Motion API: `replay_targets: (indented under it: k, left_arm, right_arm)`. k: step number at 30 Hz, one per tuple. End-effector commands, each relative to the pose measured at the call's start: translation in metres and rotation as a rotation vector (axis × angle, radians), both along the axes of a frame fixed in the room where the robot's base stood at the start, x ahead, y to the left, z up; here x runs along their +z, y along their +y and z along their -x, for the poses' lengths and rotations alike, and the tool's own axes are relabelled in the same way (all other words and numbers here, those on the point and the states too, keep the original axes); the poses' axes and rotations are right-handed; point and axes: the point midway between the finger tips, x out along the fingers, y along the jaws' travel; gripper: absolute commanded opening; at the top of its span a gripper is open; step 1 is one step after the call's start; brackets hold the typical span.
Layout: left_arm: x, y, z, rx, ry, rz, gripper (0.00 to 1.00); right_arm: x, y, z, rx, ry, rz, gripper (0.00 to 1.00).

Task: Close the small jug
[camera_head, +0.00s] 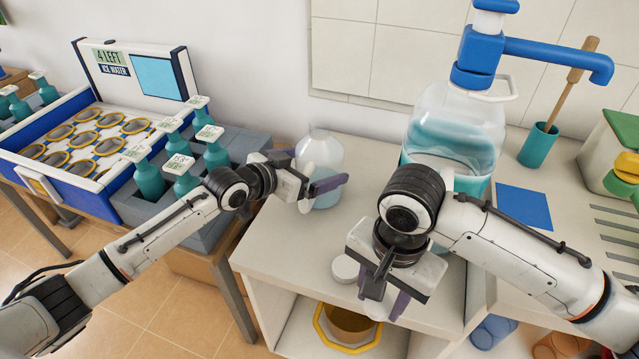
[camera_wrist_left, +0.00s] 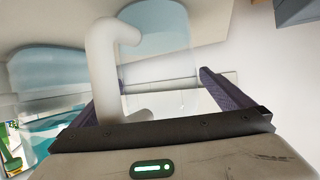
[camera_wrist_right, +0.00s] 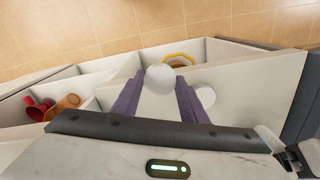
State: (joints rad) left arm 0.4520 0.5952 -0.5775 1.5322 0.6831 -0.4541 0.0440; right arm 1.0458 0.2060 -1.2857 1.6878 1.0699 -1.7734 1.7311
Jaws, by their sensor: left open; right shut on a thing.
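The small jug (camera_head: 321,152) is a clear rounded vessel with pale blue liquid, standing on the white counter. My left gripper (camera_head: 319,190) is open, its fingers on either side of the jug. In the left wrist view, the jug's white handle (camera_wrist_left: 104,65) and clear body (camera_wrist_left: 170,85) show between the fingers; I cannot tell whether they touch. My right gripper (camera_head: 384,294) is shut on a small white round piece (camera_wrist_right: 160,78), perhaps a lid, held near the counter's front edge. In the head view it is largely hidden. Another white disc (camera_head: 345,269) lies on the counter beside it.
A large clear jug (camera_head: 455,115) of blue liquid under a blue tap (camera_head: 481,55) stands behind my right arm. A blue mat (camera_head: 524,207) and teal cup (camera_head: 538,146) are to its right. At left, a grey crate (camera_head: 240,150) holds teal bottles. Open shelves lie below the counter.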

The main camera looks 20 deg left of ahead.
Motion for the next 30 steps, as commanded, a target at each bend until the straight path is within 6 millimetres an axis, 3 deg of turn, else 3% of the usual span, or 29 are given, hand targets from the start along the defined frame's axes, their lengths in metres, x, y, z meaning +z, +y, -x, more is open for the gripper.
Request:
replay_targets:
  k: [5, 18, 25, 30]
  left_arm:
    - [0.0, 0.0, 0.0, 0.0, 0.001, 0.0, 0.97]
    - [0.003, 0.0, -0.001, 0.001, -0.006, 0.001, 0.25]
    - [0.007, 0.0, -0.001, 0.001, -0.007, 0.002, 0.25]
    - [0.032, 0.0, -0.001, 0.0, -0.009, 0.002, 0.25]
  right_arm:
    - [0.0, 0.0, 0.0, 0.0, 0.0, 0.0, 0.19]
    - [0.0, 0.0, 0.0, 0.0, 0.0, 0.0, 0.19]
    - [0.001, 0.0, 0.0, 0.0, 0.0, 0.0, 0.19]
    - [0.003, 0.0, 0.0, 0.0, 0.0, 0.0, 0.19]
